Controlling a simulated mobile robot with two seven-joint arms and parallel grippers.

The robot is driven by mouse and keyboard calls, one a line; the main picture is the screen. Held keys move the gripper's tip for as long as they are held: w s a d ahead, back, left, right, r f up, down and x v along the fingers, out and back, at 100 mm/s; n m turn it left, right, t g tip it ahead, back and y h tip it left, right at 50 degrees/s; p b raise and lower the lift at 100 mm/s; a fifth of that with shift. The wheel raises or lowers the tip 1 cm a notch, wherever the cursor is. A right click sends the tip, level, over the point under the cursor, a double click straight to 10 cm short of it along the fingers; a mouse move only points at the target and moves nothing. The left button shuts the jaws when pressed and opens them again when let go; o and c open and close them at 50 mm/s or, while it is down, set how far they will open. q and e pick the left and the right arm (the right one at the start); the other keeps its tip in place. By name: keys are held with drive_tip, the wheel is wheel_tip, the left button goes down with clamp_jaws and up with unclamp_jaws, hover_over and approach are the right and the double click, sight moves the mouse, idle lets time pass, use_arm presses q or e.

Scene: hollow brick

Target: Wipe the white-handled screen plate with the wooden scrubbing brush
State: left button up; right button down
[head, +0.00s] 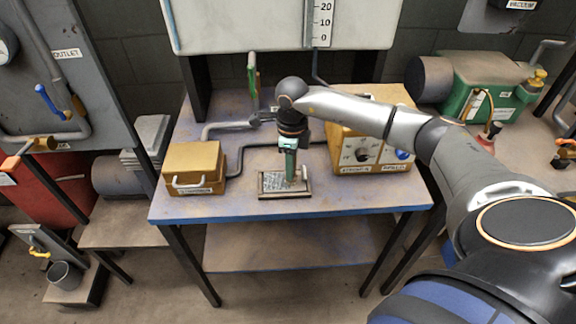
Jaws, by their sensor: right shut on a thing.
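The screen plate (270,182) lies flat near the front middle of the blue-edged table. It shows a grey speckled surface in a dark frame, with a pale strip along its front edge. My right gripper (290,172) points straight down over the plate, its green fingers shut. A small tan-brown piece, which looks like the wooden brush (300,185), shows at the fingertips over the plate's right half. The fingers hide most of it, and I cannot tell whether its bristles touch the plate. My left gripper is out of view.
A yellow box with a pale handle (195,168) stands left of the plate. A yellow unit with dials (368,150) stands to the right. Grey pipes (228,128) run behind, below a white gauge panel (250,25). The table front (355,198) is clear.

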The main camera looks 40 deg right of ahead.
wheel_tip(320, 180, up, 2)
drive_tip(key=shift+d+p, duration=0.15)
drive_tip(key=shift+p, duration=0.2)
drive_tip(key=shift+a+r+p, duration=0.25)
drive_tip(key=shift+r+p, duration=0.5)
drive_tip(key=shift+r, duration=0.4)
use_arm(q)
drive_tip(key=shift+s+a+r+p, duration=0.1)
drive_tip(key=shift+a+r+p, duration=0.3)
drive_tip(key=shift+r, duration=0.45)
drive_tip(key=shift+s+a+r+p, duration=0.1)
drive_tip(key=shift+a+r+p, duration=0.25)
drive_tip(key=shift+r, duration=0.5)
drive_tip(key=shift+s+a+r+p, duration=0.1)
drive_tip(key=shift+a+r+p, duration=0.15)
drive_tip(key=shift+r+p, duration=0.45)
use_arm(e)
drive_tip(key=shift+r, duration=1.9)
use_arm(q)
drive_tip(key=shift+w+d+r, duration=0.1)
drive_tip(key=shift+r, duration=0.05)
